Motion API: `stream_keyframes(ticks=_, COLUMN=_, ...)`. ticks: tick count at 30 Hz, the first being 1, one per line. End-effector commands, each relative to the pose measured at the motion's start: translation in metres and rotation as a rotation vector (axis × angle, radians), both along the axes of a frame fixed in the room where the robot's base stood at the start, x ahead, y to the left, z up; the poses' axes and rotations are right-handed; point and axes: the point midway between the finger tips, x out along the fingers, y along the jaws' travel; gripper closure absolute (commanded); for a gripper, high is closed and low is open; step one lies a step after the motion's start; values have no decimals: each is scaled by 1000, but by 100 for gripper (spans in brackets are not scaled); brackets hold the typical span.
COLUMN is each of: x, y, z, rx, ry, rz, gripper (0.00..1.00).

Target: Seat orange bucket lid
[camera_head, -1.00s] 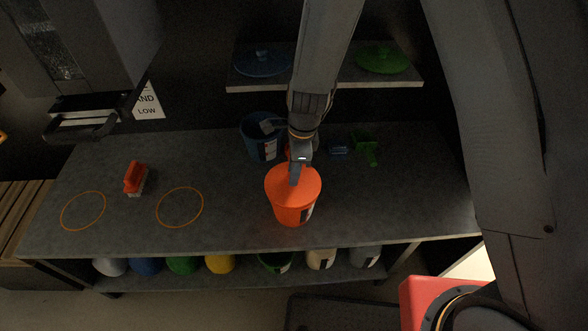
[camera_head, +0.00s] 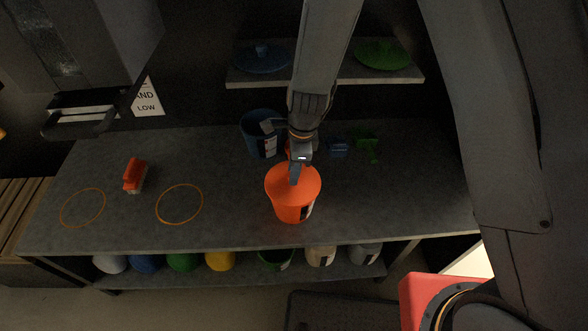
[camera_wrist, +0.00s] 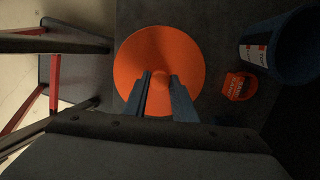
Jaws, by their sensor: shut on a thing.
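The orange lid (camera_head: 309,183) lies over the mouth of the orange bucket (camera_head: 293,208), which stands upright on the grey bench. In the head view the lid looks roughly level on the rim; whether it is fully pressed down I cannot tell. My gripper (camera_head: 295,178) points down from above and is shut on the lid's centre knob. In the wrist view the lid (camera_wrist: 185,50) is a full disc under my gripper (camera_wrist: 159,80), with the knob between the fingers. The bucket below the lid is hidden in that view.
A blue bucket (camera_head: 258,140) stands behind on the bench (camera_head: 225,225). An orange brush (camera_head: 135,175) and two orange rings (camera_head: 180,204) lie to the left. A shelf above holds a blue lid (camera_head: 262,62) and a green lid (camera_head: 383,57). Several buckets sit below the bench.

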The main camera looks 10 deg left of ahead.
Motion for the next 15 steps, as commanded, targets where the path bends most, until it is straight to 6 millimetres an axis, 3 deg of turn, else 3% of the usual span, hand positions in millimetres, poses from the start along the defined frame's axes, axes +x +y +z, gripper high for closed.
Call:
stream_keyframes(ticks=5, x=0, y=0, z=-3, rx=0, ry=0, rz=1, gripper=98)
stream_keyframes(ticks=6, x=0, y=0, z=-3, rx=0, ry=0, rz=1, gripper=69)
stream_keyframes(ticks=9, x=0, y=0, z=-3, rx=0, ry=0, rz=0, gripper=54)
stream_keyframes(ticks=15, x=0, y=0, z=-3, rx=0, ry=0, rz=0, gripper=54)
